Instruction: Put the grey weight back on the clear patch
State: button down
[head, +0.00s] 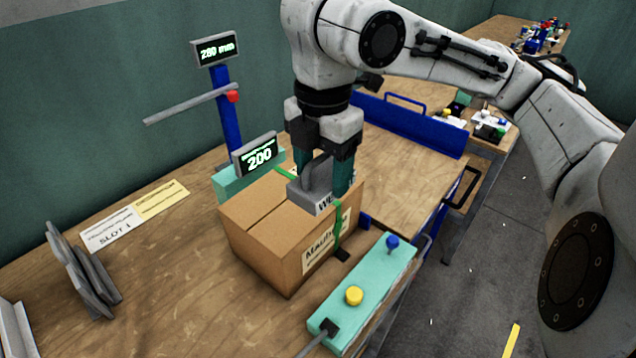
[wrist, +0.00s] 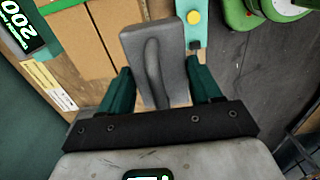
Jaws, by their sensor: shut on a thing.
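The grey weight (head: 308,194) is a block with a raised handle and a white label on its side. My gripper (head: 323,168) points down and is shut on its handle, with one green finger on each side. The weight is at the top of the cardboard box (head: 262,225), near its right end; I cannot tell whether it touches the box. In the wrist view the weight (wrist: 155,50) sits between the fingers (wrist: 162,88). No marked clear patch shows plainly; bare wooden tabletop (head: 165,250) lies left of the box.
White and yellow SLOT 1 labels (head: 135,215) lie at the back left, with grey plates (head: 82,270) in front. A display reading 200 (head: 260,154) and a blue post (head: 227,115) stand behind the box. A teal button panel (head: 362,290) stands at the box's right front.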

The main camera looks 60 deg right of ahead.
jog(key=shift+s+a+r+b, duration=0.1)
jog(key=shift+s+a+b, duration=0.2)
jog(key=shift+b, duration=0.75)
jog(key=shift+s+a+r+b, duration=0.1)
jog(key=shift+s+b, duration=0.3)
jog(key=shift+b, duration=0.6)
jog(key=shift+r, duration=0.1)
